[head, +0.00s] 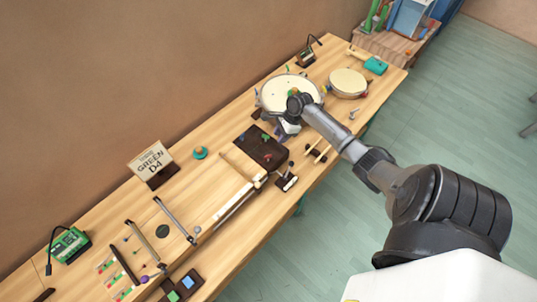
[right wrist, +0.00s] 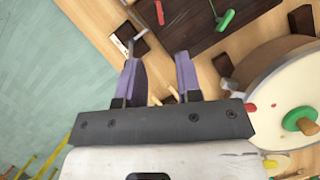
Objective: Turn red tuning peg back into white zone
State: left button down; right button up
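A dark brown board (head: 250,146) lies mid-table with a red peg (head: 267,157) and a green peg on it. In the right wrist view the red peg (right wrist: 159,12) stands near the board's edge, with the green peg (right wrist: 225,18) to its right. Another small red peg (right wrist: 250,107) is on the side of the round drum. I cannot tell which red one is the tuning peg, and I cannot make out a white zone. My right gripper (right wrist: 158,75) is open, nothing between its fingers, beside the drum and short of the board. My left gripper is out of view.
The pale drum (head: 275,90) with coloured pegs and a green knob (right wrist: 303,120) stands close to my right gripper. A small dark block with a metal lever (head: 287,182) sits at the table's front edge. A card sign (head: 150,159) stands towards the wall.

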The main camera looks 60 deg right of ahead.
aim_at(268, 157)
jog(key=b+x, duration=0.2)
jog(key=x, duration=1.1)
jog(key=shift+d, duration=0.1)
grip_shut()
